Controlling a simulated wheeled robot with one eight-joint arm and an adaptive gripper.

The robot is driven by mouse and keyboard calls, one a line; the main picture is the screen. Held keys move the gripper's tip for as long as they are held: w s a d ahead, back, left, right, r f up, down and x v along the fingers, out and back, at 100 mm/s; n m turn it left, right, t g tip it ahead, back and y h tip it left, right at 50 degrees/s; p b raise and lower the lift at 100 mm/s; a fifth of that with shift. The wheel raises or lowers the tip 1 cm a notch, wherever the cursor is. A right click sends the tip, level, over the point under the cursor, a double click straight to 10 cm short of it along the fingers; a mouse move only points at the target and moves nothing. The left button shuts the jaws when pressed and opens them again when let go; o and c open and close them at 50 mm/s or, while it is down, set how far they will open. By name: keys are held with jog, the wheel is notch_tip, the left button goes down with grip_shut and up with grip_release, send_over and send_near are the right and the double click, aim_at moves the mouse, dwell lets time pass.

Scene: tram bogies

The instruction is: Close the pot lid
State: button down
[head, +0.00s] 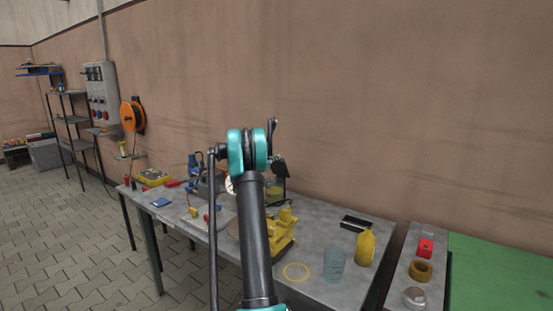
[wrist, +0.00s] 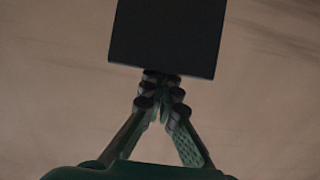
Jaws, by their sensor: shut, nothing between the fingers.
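In the wrist view, my gripper (wrist: 163,83) is shut with nothing between its fingers. A flat dark panel (wrist: 165,38) stands just beyond the fingertips; it may be the raised pot lid, and I cannot tell whether the fingers touch it. In the head view, a dark box-like pot (head: 277,190) with a yellowish inside stands on the workbench behind my arm. A dark flap seems to stand up at its back. My arm hides part of it, and my gripper cannot be made out in the head view.
The grey workbench (head: 345,213) holds a yellow machine (head: 283,232), a glass (head: 334,264), a yellow bottle (head: 366,247), a yellow ring (head: 297,272) and a black tray (head: 356,223). The wall is close behind.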

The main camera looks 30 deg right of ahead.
jog(key=shift+s+a+f, duration=0.3)
jog(key=shift+a+f, duration=0.3)
jog(key=shift+a, duration=0.15)
jog(key=shift+s+a+f, duration=0.3)
jog(key=shift+a+f, duration=0.3)
jog(key=shift+a, duration=0.15)
jog(key=shift+s+a+f, duration=0.3)
jog(key=shift+a+f, duration=0.3)
jog(key=shift+a, duration=0.15)
jog(key=shift+s+a+f, duration=0.2)
jog(key=shift+a+f, duration=0.2)
jog(key=shift+f, duration=0.45)
jog(key=shift+s+a+f, duration=0.15)
jog(key=shift+a+f, duration=0.3)
jog(key=shift+f, duration=0.45)
jog(key=shift+s+a+f, duration=0.2)
jog(key=shift+a+f, duration=0.2)
jog(key=shift+f, duration=0.45)
